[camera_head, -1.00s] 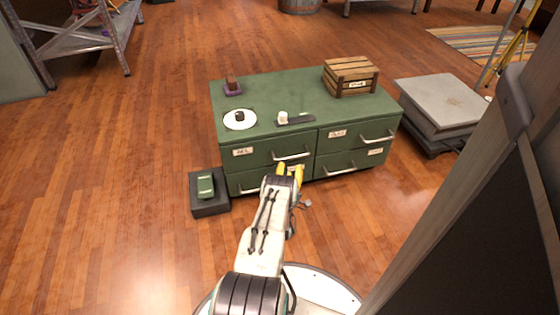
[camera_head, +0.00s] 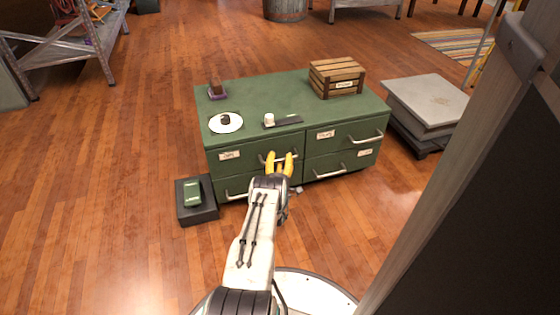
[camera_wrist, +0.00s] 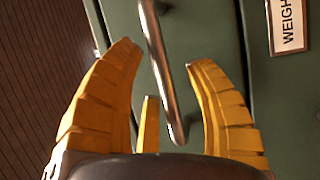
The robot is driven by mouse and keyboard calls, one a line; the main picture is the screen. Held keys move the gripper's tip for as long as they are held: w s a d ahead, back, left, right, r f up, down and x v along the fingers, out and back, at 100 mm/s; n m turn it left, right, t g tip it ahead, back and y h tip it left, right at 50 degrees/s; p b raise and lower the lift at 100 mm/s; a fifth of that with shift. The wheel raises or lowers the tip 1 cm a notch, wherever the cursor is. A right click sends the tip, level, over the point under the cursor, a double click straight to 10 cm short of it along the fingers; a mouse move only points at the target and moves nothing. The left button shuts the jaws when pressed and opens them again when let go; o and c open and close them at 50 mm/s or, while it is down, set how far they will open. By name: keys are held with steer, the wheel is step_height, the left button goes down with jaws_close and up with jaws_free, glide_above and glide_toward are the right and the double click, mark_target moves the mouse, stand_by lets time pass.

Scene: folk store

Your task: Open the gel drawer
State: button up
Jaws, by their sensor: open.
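A green cabinet (camera_head: 262,92) has two drawers on the left and two on the right, all closed. The upper left drawer (camera_head: 229,166) has a small label (camera_head: 229,155) that seems to read "GEL", though it is blurred. Its metal bar handle (camera_wrist: 160,75) runs between my yellow fingers in the wrist view. My gripper (camera_head: 280,158) is open in front of that drawer, its fingers on both sides of the bar with gaps visible. A label starting "WEIGH" (camera_wrist: 288,22) sits on the neighbouring drawer face. My gripper hides part of the lower left drawer.
On the cabinet top are a wooden crate (camera_head: 337,72), a white plate (camera_head: 233,126), a dark tray with a white piece (camera_head: 269,118), and a brown block on purple (camera_head: 216,88). A dark box (camera_head: 184,213) stands left and a grey platform (camera_head: 424,92) right. The front floor is clear.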

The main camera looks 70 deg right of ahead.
steer(key=shift+o, duration=0.3)
jaws_close()
stand_by(0.3)
